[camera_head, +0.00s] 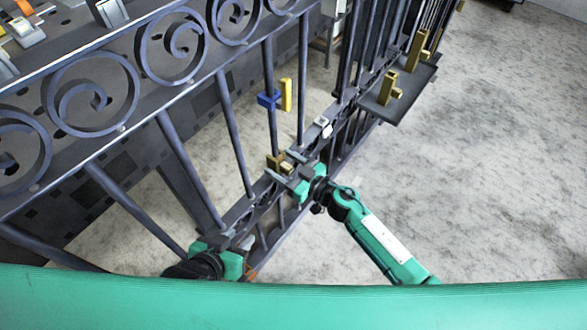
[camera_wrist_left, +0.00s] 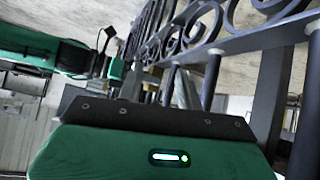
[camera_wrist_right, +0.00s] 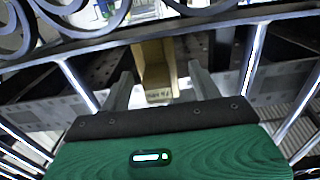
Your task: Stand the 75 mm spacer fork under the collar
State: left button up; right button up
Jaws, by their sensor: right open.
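A brass spacer fork (camera_head: 275,162) is at the gate's lower rail, below the blue collar (camera_head: 268,99) on an upright bar. The collar has a yellow tab (camera_head: 286,95). My right gripper (camera_head: 284,173) is open close to this fork. In the right wrist view the fork (camera_wrist_right: 155,72) appears between and beyond the parted fingers; its label is too small to read. Whether the fork surrounds the bar is hidden. My left gripper (camera_head: 232,240) is low at the gate's near part. In the left wrist view its fingers (camera_wrist_left: 158,88) stand apart with nothing clear between them.
The dark scroll gate (camera_head: 172,120) runs diagonally across the scene. A dark shelf (camera_head: 400,103) on its far right carries more brass forks (camera_head: 390,88). A small white block (camera_head: 323,125) sits on the rail. The concrete floor at the right is clear.

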pick_arm(q)
jog(key=a+g, duration=0.1)
jog(key=s+a+g+y+p, duration=0.1)
jog(key=s+a, duration=0.1)
jog(key=a, duration=0.1)
jog(key=shift+s+g+y, duration=0.15)
jog(key=shift+g+y, duration=0.25)
pick_arm(e)
jog(key=v, duration=1.3)
jog(key=shift+s+d, duration=0.25)
jog(key=shift+d, duration=0.05)
